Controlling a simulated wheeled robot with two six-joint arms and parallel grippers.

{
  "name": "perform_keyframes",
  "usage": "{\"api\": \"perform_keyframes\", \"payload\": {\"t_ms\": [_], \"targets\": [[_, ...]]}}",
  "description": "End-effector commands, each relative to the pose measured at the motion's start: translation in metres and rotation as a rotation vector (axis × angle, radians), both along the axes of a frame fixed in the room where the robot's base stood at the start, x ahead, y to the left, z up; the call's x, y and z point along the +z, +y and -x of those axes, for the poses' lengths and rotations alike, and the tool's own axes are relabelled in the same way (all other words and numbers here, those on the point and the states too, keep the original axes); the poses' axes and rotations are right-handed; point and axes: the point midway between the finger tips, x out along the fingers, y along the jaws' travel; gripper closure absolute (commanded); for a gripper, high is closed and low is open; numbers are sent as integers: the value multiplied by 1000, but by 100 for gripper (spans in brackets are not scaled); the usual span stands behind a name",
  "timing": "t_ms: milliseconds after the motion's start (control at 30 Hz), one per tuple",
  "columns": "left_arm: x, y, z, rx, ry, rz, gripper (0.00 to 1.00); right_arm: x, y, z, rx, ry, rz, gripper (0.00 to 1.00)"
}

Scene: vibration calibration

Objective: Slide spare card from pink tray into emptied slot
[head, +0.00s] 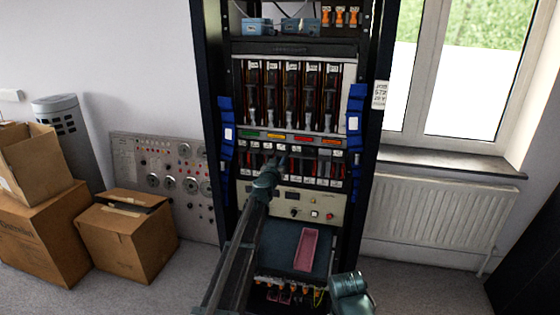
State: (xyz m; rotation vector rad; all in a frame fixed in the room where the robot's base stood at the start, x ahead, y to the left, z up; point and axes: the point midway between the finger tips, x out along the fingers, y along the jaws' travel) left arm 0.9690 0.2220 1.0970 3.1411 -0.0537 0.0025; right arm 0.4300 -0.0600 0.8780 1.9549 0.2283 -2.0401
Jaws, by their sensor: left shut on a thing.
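The pink tray (307,252) lies on a blue-grey shelf low in the rack, and I see no card in it. The row of cards (325,168) with pale lower tabs sits in a slotted bay at mid-height of the rack. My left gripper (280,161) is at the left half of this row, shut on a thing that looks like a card. The gripper covers most of it, and the slot there is hidden, so I cannot tell how far in it is. My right gripper (350,288) is low at the right of the tray, apart from it; its fingers are not clear.
Above the row are coloured labels (290,138) and several tall modules (292,95). Blue side pieces (355,125) flank the bay on the rack's posts. A control panel (325,207) with knobs lies below. Cardboard boxes (128,240) stand left, a radiator (437,212) right.

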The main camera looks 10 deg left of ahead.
Motion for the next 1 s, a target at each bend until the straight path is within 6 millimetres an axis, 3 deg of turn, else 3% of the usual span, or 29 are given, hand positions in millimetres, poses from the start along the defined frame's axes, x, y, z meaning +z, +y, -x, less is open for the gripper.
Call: {"api": "perform_keyframes", "payload": {"t_ms": [733,767,800,933,1000], "targets": [[0,-1,-8,0,0,1,100,0,0,0,0,0,0,44],[0,-1,-8,0,0,1,76,0,0,0,0,0,0,44],[0,0,-8,0,0,1,69,0,0,0,0,0,0,44],[0,-1,-7,0,0,0,45,0,0,0,0,0,0,44],[0,-1,-7,0,0,0,44,0,0,0,0,0,0,44]]}}
